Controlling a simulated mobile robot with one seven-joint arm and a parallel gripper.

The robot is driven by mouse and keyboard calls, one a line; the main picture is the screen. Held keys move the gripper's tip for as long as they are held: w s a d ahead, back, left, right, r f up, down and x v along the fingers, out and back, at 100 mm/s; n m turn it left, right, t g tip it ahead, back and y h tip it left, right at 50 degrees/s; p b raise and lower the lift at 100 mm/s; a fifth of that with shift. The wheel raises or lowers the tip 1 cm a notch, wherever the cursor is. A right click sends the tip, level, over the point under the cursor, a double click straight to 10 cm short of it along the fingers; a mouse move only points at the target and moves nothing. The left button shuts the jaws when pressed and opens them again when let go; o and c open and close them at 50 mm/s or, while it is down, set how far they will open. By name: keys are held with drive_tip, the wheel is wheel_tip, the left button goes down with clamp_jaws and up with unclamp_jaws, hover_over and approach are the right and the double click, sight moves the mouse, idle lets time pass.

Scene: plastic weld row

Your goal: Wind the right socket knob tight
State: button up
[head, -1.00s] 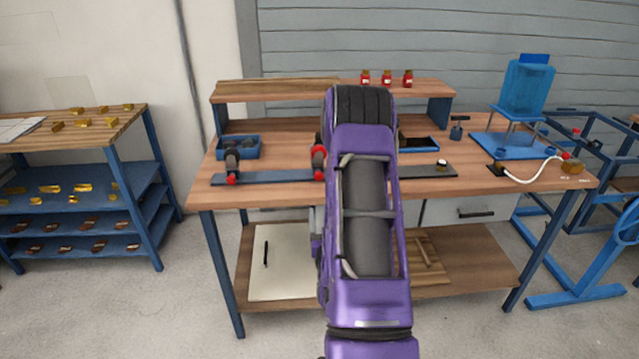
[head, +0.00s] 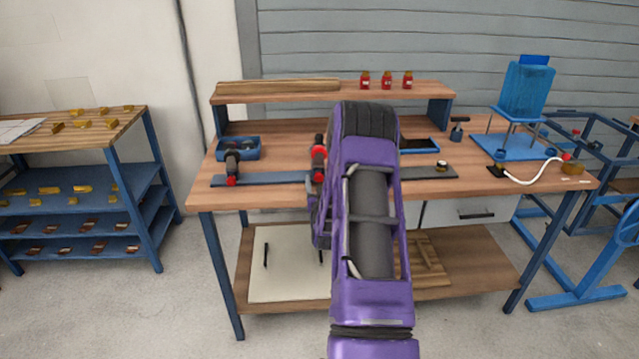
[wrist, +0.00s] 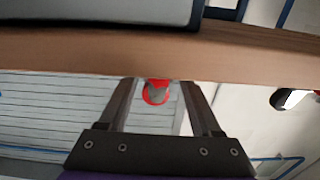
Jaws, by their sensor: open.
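Two dark sockets with red parts stand on the blue-grey rail (head: 265,179) on the bench. The right socket's red knob (head: 318,152) shows just left of my arm in the head view; its lower part is partly covered. In the wrist view a red ring with a grey centre, apparently this knob (wrist: 156,97), appears between the fingers. My gripper (wrist: 158,86) is open, one finger on each side of the ring in the picture. I cannot tell whether the fingers touch it. The head view hides most of my gripper behind my purple arm.
The left socket (head: 231,172) stands on the rail before a blue bin (head: 240,148). The wooden bench edge (wrist: 60,52) crosses the wrist view.

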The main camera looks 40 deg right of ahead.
clamp_jaws()
idle(0.3)
drive_tip(key=shift+m, duration=0.3)
drive_tip(key=shift+a+f+m, duration=0.1)
drive_tip(key=shift+m, duration=2.7)
unclamp_jaws()
